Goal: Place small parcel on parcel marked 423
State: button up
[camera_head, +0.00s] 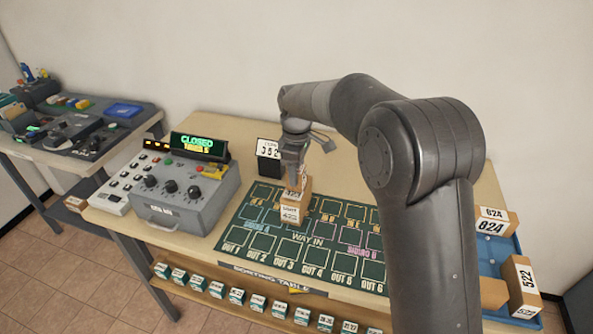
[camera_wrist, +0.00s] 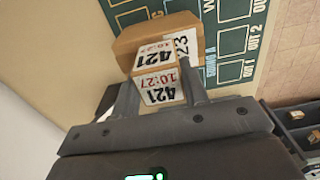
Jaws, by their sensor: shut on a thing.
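My gripper (camera_head: 297,183) is shut on a small parcel. In the wrist view, the small tan parcel (camera_wrist: 157,76) has white labels reading 421 and 10:27 and sits between both fingers. The larger tan parcel (camera_head: 293,212) stands on the green mat with a white label on its front. In the wrist view, this parcel (camera_wrist: 128,44) is directly beyond the small one, and its label shows 23, with the first digit hidden. The small parcel is over its top; I cannot tell whether they touch. In the head view, my fingers hide much of the small parcel.
The green sorting mat (camera_head: 262,243) has marked OUT squares and is otherwise mostly clear. A grey control box (camera_head: 183,200) stands at left, a black number stand (camera_head: 269,158) behind.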

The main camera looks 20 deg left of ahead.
jog(key=shift+f, duration=0.1)
jog(key=o, duration=1)
notch_tip(320, 180, up, 12)
